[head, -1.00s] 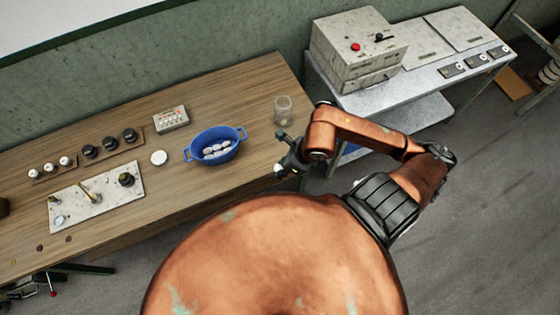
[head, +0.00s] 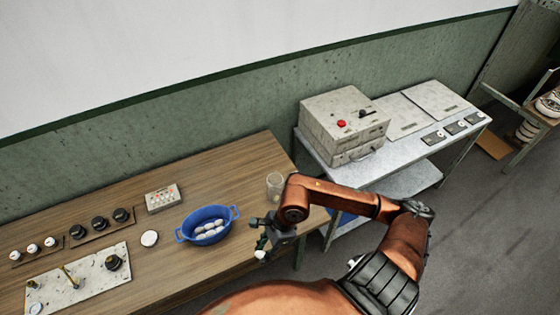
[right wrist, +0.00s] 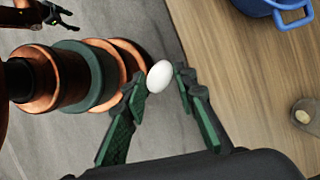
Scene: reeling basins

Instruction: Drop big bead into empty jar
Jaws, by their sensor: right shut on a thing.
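My right gripper (head: 264,238) is shut on a white, egg-shaped bead (head: 260,254). In the right wrist view the bead (right wrist: 160,74) sits between the green-padded fingertips (right wrist: 160,88), with grey floor behind it. The clear glass jar (head: 274,186) stands upright near the table's right end in the head view and looks empty. The gripper is below and slightly left of the jar in that picture, apart from it, by the table's front edge. My left gripper (right wrist: 52,14) shows at the top left of the right wrist view, fingers apart and empty; it is outside the head view.
A blue two-handled basin (head: 222,237) with several white oval pieces stands left of the jar. Further left are a white disc (head: 149,238), a button box (head: 162,198) and a speckled board (head: 80,285) with fittings. A metal bench (head: 412,150) with a grey machine stands right.

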